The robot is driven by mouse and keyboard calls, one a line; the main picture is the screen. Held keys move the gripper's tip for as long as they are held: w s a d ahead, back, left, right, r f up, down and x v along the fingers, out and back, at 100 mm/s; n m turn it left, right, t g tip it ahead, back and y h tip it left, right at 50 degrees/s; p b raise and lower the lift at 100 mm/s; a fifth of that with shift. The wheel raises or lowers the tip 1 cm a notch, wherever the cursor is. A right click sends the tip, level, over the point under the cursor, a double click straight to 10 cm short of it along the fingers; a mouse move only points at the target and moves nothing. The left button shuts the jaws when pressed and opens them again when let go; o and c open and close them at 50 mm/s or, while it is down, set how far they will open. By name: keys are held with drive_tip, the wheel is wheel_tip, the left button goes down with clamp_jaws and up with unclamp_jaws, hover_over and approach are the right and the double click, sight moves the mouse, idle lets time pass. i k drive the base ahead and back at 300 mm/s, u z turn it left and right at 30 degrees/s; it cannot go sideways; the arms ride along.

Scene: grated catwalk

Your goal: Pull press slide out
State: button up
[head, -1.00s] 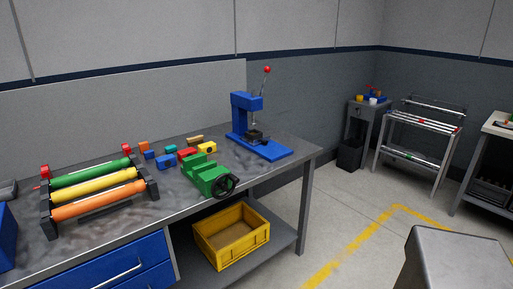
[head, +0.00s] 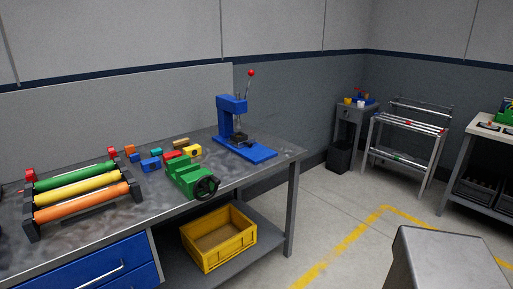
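A blue arbor press (head: 230,118) stands at the right end of the grey workbench (head: 110,225). Its lever rises up and to the right and ends in a red knob (head: 250,73). Its blue base plate (head: 257,152) reaches toward the bench's right end. A dark block (head: 239,138) sits on the base under the ram. I cannot tell at this size which part is the slide or how far out it stands. My gripper is not in view.
A green vise (head: 188,177) with a dark handwheel, several small coloured blocks and a rack of coloured rollers (head: 80,193) share the bench. A yellow crate (head: 219,262) sits on the shelf below. Open floor with a yellow line (head: 345,243) lies to the right.

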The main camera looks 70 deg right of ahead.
sight(242, 139)
drive_tip(key=u, duration=0.15)
drive_tip(key=k, duration=0.9)
drive_tip(key=z, duration=1.35)
drive_tip(key=i, duration=0.6)
drive_tip(key=u, duration=0.25)
